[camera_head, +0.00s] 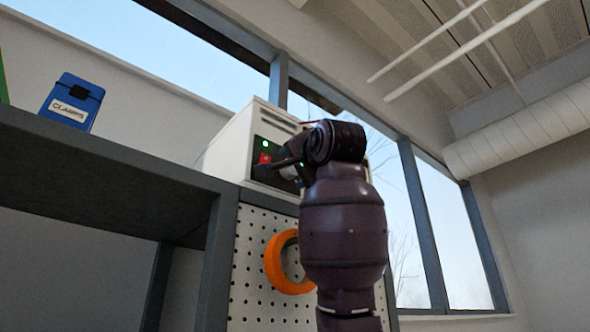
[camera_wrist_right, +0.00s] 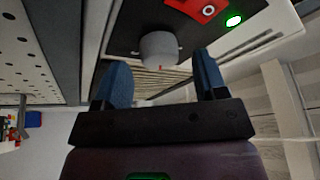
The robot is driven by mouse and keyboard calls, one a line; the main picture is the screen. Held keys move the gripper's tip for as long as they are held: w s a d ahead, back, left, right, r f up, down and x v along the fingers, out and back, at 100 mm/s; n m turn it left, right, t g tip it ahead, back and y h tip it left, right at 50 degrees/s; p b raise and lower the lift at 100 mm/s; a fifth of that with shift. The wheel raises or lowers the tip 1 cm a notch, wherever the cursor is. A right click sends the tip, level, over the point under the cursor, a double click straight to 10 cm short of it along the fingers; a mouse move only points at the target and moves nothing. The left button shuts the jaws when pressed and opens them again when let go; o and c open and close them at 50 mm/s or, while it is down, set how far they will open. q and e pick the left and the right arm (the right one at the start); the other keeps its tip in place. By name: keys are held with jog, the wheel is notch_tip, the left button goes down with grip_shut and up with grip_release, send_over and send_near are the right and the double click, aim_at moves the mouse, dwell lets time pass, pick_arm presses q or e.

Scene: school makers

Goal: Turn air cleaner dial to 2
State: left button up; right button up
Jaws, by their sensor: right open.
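The air cleaner (camera_head: 230,146) is a white box with a dark front panel, standing on top of the workbench. Its panel carries a green light (camera_head: 265,143) and a red switch (camera_head: 265,158). In the right wrist view the grey dial (camera_wrist_right: 160,48) has a small red pointer mark; any numbers around it are not readable. My right gripper (camera_wrist_right: 158,82) is open, its blue fingers on either side of the dial and a little short of it, with no visible contact. In the head view my right gripper (camera_head: 290,164) is at the panel and partly hides it. My left gripper is not in view.
A blue labelled case (camera_head: 72,102) stands on the dark shelf (camera_head: 100,170) at left. An orange ring (camera_head: 275,262) hangs on the white pegboard (camera_head: 255,306) below the air cleaner. Windows are behind.

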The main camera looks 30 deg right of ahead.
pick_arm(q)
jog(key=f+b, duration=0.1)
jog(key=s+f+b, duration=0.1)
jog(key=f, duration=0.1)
pick_arm(e)
jog(key=v, duration=0.9)
jog(key=shift+s, duration=0.35)
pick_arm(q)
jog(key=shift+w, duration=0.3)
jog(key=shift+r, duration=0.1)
pick_arm(e)
jog(key=shift+a, duration=0.1)
